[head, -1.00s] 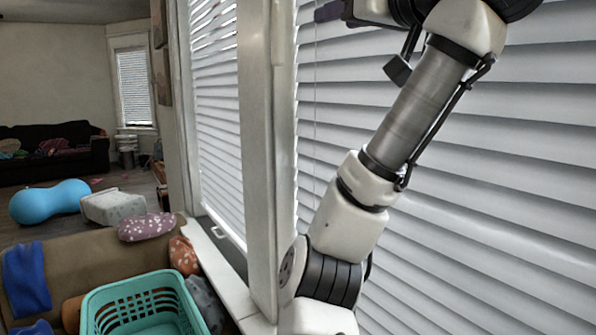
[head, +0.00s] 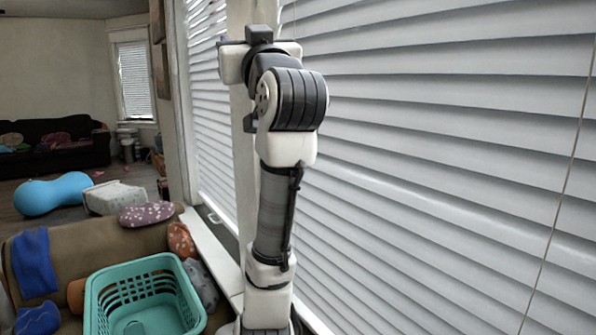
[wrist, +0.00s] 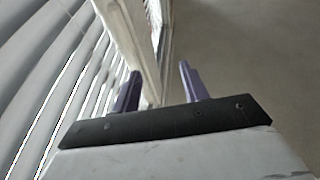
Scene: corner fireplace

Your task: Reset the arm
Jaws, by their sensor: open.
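My arm stands upright in the head view, close in front of the window blinds (head: 430,150), bent at the top. My gripper (wrist: 160,82) shows in the wrist view with its two purple fingers apart and nothing between them. The wrist view looks along the blinds and the white window frame, with a plain wall or ceiling surface beyond. In the head view the fingers are hidden behind the end of the arm.
A teal basket (head: 140,290) sits on a brown couch (head: 65,250) at lower left, with a blue cloth (head: 33,262) and patterned pillows (head: 147,213) around it. A blue peanut ball (head: 52,194) lies on the floor beyond. A dark sofa (head: 55,155) stands at the back.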

